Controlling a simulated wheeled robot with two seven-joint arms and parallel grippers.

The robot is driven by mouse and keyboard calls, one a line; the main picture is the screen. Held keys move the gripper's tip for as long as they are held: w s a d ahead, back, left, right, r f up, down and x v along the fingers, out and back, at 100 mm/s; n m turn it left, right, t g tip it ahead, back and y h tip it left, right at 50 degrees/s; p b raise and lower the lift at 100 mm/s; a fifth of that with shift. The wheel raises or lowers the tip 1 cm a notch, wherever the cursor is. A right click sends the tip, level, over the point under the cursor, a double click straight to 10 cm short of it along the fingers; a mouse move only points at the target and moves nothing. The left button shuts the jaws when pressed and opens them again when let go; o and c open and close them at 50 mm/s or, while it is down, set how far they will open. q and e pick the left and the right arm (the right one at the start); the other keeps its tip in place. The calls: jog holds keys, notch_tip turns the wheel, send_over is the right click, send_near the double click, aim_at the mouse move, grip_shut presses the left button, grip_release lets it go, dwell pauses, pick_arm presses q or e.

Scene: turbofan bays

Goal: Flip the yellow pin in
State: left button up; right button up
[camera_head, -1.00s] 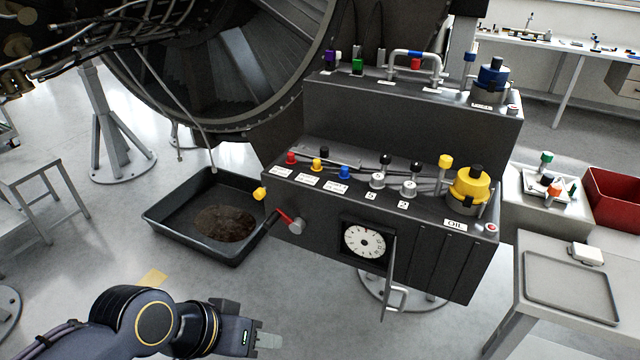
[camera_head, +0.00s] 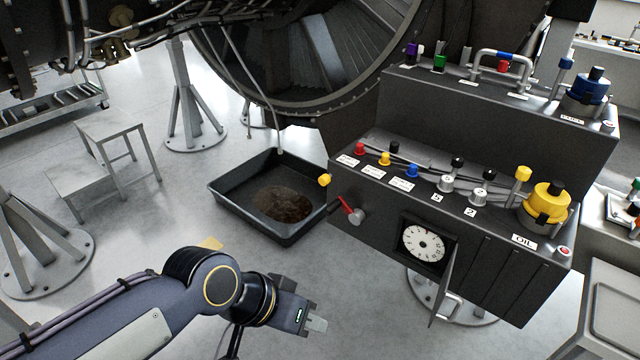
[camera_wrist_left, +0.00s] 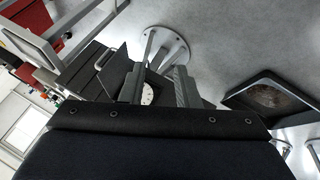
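Several yellow parts show on the lower black console (camera_head: 480,255) in the head view. A yellow knob (camera_head: 324,180) sticks out at its left end, above a red lever. A small yellow-topped pin (camera_head: 384,158) stands on top between a red one and a blue one. A taller yellow-topped pin (camera_head: 522,174) stands beside the big yellow OIL cap (camera_head: 548,203). I cannot tell which one the task means. My left gripper (camera_head: 316,323) is low in front of the console, apart from it and empty. Its fingers (camera_wrist_left: 162,85) are spread in the wrist view. My right gripper is out of view.
The red lever (camera_head: 350,211) and an open dial door (camera_head: 442,288) stick out from the console front. A black drip tray (camera_head: 230,205) lies on the floor to the left. A second console tier (camera_head: 480,120) rises behind. Floor between gripper and console is clear.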

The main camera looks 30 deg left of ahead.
pick_arm(q)
jog(key=shift+w+d+f+n, duration=0.1)
jog(key=shift+d+f+n, duration=0.1)
jog(key=shift+n, duration=0.2)
jog(key=shift+c, duration=1.3)
jog(key=d+n+h, duration=0.1)
jog(key=w+d+n+g+h, duration=0.1)
jog(key=n, duration=0.1)
jog(key=shift+w+f+b, duration=0.25)
jog(key=shift+f+b, duration=0.05)
jog(key=shift+f, duration=0.05)
grip_shut()
jog(key=w+a+n+t+h+b, duration=0.1)
jog(key=w+a+n+t+h, duration=0.1)
jog(key=w+a+n+t, duration=0.45)
jog(key=w+a+n+t+h, duration=0.1)
jog(key=w+a+n+t, duration=0.15)
jog(key=w+n, duration=0.75)
jog(key=a+f+n+t+y, duration=0.3)
jog(key=a+n+y, duration=0.4)
jog(key=a+n, duration=0.6)
jog(key=shift+a+t+b, duration=0.4)
jog(key=shift+a+t, duration=0.3)
jog(key=shift+a, duration=0.1)
